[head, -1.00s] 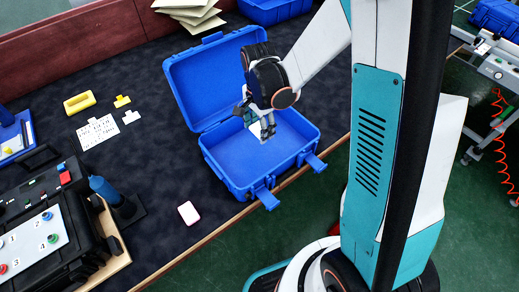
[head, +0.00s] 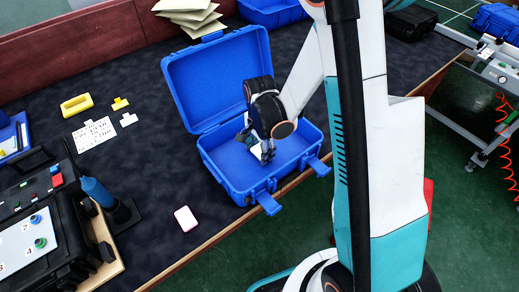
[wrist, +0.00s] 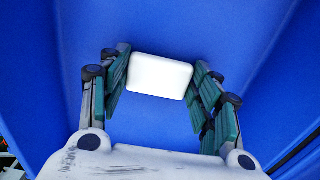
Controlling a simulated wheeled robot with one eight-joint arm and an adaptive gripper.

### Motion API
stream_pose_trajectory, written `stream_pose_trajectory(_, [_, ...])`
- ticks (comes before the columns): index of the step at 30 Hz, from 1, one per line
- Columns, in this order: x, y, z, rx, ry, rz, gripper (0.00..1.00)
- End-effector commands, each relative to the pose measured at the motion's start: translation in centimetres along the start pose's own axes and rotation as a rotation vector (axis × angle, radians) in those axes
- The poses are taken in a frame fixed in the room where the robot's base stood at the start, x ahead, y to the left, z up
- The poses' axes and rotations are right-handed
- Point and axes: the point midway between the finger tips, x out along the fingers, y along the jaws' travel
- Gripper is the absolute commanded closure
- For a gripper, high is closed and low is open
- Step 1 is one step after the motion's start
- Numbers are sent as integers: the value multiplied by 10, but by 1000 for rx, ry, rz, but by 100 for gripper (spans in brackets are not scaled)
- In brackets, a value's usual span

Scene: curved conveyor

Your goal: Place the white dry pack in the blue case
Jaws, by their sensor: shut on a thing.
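The open blue case (head: 222,168) sits on the dark table with its lid raised at the back. My gripper (head: 264,152) is inside the case's opening, toward its right half, pointing down. In the wrist view the white dry pack (wrist: 160,76) is held between the two green-padded fingers of my gripper (wrist: 161,84), with blue case surface behind it. In the head view the pack is mostly hidden by the fingers. I cannot tell whether it touches the case floor.
A small white item with a pink edge (head: 186,218) lies on the table in front of the case. A yellow piece (head: 77,104) and a white card (head: 93,135) lie to the left. Black equipment (head: 50,235) fills the lower left. Two latches stick out at the case's front.

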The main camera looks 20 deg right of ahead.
Motion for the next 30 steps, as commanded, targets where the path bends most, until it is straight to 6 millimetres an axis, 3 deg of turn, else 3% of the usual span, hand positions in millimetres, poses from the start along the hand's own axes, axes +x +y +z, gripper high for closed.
stream_pose_trajectory(5, [4,0,0,0,0,0,58])
stream_pose_trajectory(6, [3,0,0,0,0,0,33])
stream_pose_trajectory(8, [3,0,0,0,0,0,22])
stream_pose_trajectory(22, [-4,0,0,0,0,0,22])
stream_pose_trajectory(30, [-56,0,0,0,0,0,22])
